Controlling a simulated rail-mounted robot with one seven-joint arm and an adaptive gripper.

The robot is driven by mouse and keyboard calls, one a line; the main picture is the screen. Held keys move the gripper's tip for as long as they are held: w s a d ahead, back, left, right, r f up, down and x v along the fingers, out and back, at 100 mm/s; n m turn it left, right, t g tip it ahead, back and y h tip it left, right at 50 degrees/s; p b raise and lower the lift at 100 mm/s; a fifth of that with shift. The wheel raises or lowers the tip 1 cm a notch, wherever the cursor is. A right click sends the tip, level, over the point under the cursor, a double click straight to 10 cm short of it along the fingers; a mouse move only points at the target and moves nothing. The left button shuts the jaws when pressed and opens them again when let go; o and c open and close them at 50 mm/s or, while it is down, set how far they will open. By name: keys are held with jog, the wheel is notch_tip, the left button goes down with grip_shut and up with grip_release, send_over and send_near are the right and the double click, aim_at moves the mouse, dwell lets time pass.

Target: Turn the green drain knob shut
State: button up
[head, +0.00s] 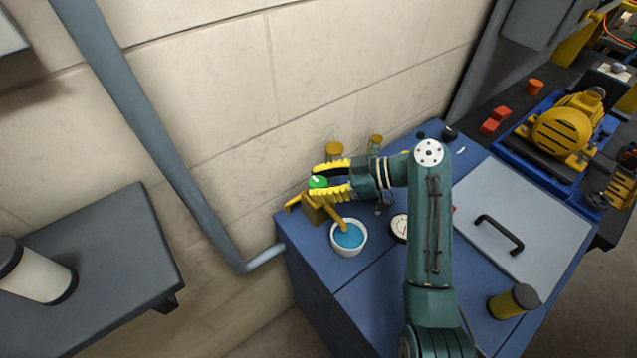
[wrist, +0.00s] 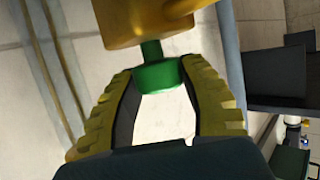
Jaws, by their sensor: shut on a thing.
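The green drain knob (head: 318,182) sits on a yellow-brown valve body (head: 316,211) at the left end of the blue cabinet top. A white mark shows on the knob in the head view. My gripper (head: 322,181) reaches in from the right with one yellow finger on each side of the knob, shut on it. In the wrist view the knob (wrist: 157,75) lies between the fingertips, below the valve body (wrist: 145,22). A yellow spout slopes from the valve toward a white cup of blue liquid (head: 348,237). The fingers hide part of the knob's sides.
Two yellow-topped cylinders (head: 334,151) stand behind my gripper by the wall. A round white gauge (head: 400,227) is right of the cup. A grey lid with a black handle (head: 498,235) and a yellow can (head: 513,301) lie further right. A yellow motor (head: 563,131) sits beyond.

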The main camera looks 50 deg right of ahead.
aim_at(318, 182)
jog(key=shift+f, duration=0.35)
jog(key=o, duration=1.2)
jog(key=shift+r, duration=0.2)
jog(key=shift+r, duration=0.1)
notch_tip(318, 182, up, 10)
jog(key=shift+f, duration=0.1)
